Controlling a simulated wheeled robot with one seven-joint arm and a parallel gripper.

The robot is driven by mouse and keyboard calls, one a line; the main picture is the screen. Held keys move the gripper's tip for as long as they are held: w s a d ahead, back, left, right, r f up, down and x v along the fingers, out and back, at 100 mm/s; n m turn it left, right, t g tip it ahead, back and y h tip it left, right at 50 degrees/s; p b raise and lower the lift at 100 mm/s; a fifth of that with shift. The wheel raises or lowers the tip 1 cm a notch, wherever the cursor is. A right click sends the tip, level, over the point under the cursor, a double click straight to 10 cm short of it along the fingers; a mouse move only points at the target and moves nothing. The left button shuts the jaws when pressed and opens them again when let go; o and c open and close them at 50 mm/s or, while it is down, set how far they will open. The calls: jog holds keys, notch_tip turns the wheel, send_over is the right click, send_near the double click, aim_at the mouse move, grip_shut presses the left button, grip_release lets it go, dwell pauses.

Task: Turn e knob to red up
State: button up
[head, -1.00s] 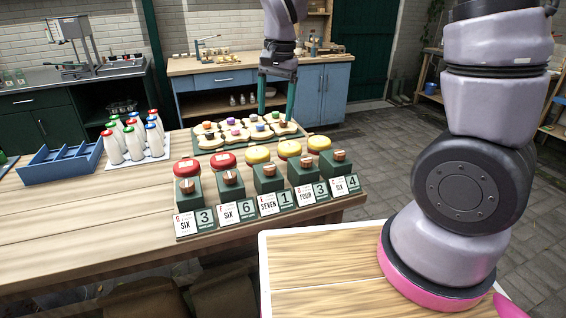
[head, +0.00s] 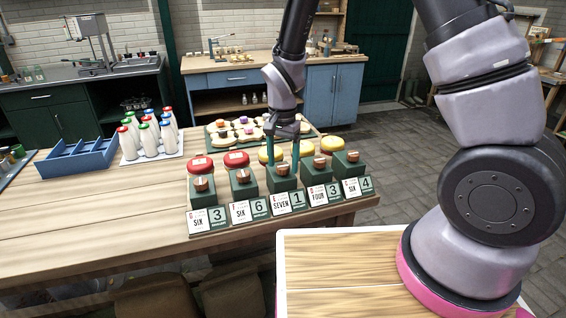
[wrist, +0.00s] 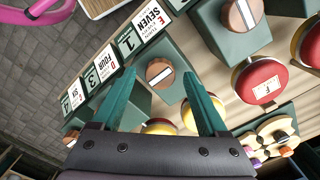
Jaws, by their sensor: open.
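The e knob (wrist: 160,72) is a round copper-brown knob with a pale bar across its face, on a green block (head: 283,184) in the middle of a row. The card (wrist: 147,24) by it reads E SEVEN, beside a 1. Behind the block, a round two-coloured piece (head: 263,155) shows yellow up in the head view; my finger partly hides it. In the wrist view its red side also shows (wrist: 186,117). My gripper (head: 283,166) is open, with its green fingers on either side of the knob; I cannot tell whether they touch it.
Neighbouring knob blocks stand close on both sides: one with a red piece (head: 237,158) to the left, one with a yellow piece (head: 306,148) to the right. Milk bottles (head: 150,138) and a blue crate (head: 77,157) stand left.

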jog(key=shift+f, duration=0.3)
grip_shut()
